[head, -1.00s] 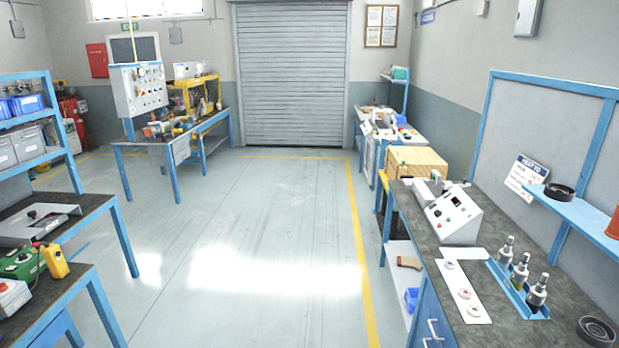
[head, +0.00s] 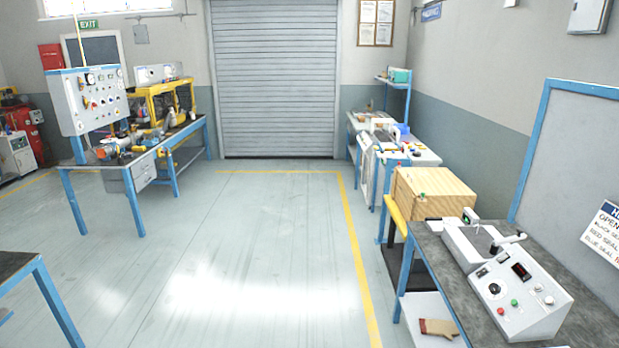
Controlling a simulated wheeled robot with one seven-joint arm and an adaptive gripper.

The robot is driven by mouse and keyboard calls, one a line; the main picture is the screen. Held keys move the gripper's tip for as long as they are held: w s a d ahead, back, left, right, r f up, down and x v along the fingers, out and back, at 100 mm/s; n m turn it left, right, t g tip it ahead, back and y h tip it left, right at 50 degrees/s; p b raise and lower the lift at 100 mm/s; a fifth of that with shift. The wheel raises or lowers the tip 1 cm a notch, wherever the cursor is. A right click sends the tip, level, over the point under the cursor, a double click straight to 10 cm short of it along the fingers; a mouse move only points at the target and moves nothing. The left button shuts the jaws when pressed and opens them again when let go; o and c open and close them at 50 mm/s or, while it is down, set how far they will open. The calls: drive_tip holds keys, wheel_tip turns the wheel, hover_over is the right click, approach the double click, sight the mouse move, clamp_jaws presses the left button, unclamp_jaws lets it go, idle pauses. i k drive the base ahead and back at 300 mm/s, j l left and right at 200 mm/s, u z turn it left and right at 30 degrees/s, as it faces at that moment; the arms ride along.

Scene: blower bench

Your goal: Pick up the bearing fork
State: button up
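I cannot make out a bearing fork in the head view. A blue-legged bench (head: 173,158) at the left back carries a grey control panel (head: 90,101), a yellow frame (head: 168,103) and a cluster of small parts (head: 118,143) too small to tell apart. A dark-topped bench (head: 592,308) at the right front holds a sloped grey control box (head: 520,292) with a small fixture (head: 480,240) behind it. My gripper is not in view.
Open grey floor (head: 230,260) lies ahead, with a yellow line (head: 357,245) along its right side. A roller shutter (head: 275,80) closes the back. A wooden crate (head: 432,192) and a white-topped bench (head: 410,150) stand right. A table corner (head: 35,270) juts in at left.

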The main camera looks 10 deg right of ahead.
sight(432, 219)
drive_tip(key=i+j+z, duration=0.15)
drive_tip(key=i+z, duration=0.25)
drive_tip(key=i, duration=0.25)
drive_tip(key=i+j+z, duration=0.4)
drive_tip(key=i, duration=0.2)
drive_tip(key=i+j+z, duration=0.4)
drive_tip(key=i, duration=0.2)
drive_tip(key=i+j+z, duration=0.25)
drive_tip(key=z, duration=0.15)
drive_tip(key=i+j+z, duration=0.2)
drive_tip(key=j+z, duration=0.15)
drive_tip(key=j, duration=0.2)
drive_tip(key=i+j+z, duration=0.15)
drive_tip(key=j+z, duration=0.6)
drive_tip(key=j, duration=0.2)
drive_tip(key=j+z, duration=0.4)
drive_tip(key=j, duration=0.15)
drive_tip(key=j+z, duration=0.1)
drive_tip(key=j, duration=0.3)
